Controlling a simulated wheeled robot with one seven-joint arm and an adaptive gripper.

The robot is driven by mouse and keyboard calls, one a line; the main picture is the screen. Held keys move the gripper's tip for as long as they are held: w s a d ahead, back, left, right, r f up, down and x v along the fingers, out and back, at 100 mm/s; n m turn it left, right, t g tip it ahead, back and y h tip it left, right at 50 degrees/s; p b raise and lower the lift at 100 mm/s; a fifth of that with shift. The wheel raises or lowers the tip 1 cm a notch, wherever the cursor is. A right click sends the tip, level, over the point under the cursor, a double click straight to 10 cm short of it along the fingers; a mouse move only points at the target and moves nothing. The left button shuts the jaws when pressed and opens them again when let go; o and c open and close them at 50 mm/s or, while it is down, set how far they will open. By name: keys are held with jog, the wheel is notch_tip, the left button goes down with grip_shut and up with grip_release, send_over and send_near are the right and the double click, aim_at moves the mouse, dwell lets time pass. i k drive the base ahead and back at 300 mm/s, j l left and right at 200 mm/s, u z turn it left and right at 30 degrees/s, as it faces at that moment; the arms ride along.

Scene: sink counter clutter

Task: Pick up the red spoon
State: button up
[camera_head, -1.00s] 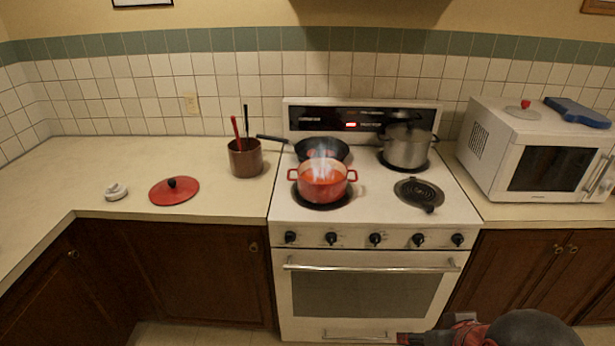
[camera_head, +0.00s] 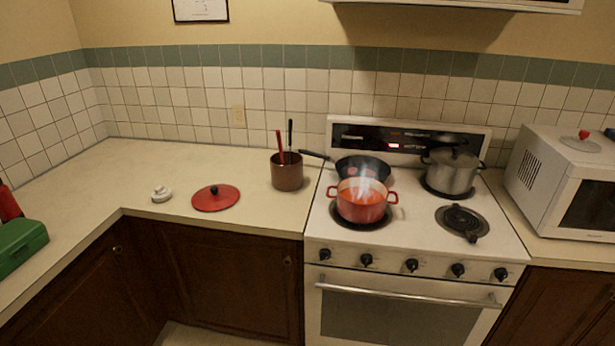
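A red handle, which looks like the red spoon (camera_head: 280,146), stands upright in a brown utensil pot (camera_head: 287,173) on the counter left of the stove. Its lower end is hidden inside the pot. A black-handled utensil (camera_head: 290,134) stands beside it in the same pot. My gripper is not in view.
A steaming red pot (camera_head: 361,205), a black pan (camera_head: 376,171) and a steel pot (camera_head: 451,174) stand on the stove. A red lid (camera_head: 215,198) and a small white object (camera_head: 161,194) lie on the counter. A green box (camera_head: 20,246) is at far left. A microwave (camera_head: 565,185) stands right.

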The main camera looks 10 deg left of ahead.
aim_at(279, 136)
jog(key=i+j, duration=0.2)
jog(key=j, duration=0.15)
jog(key=i+j+z, duration=0.1)
jog(key=j, duration=0.25)
jog(key=i+j, duration=0.5)
jog(key=j, duration=0.2)
jog(key=i+j+z, duration=0.1)
jog(key=j, duration=0.25)
jog(key=i+j, duration=0.25)
jog(key=j, duration=0.15)
jog(key=i+j+z, duration=0.1)
jog(key=j, duration=0.3)
jog(key=i+l, duration=0.05)
jog(key=i, duration=0.05)
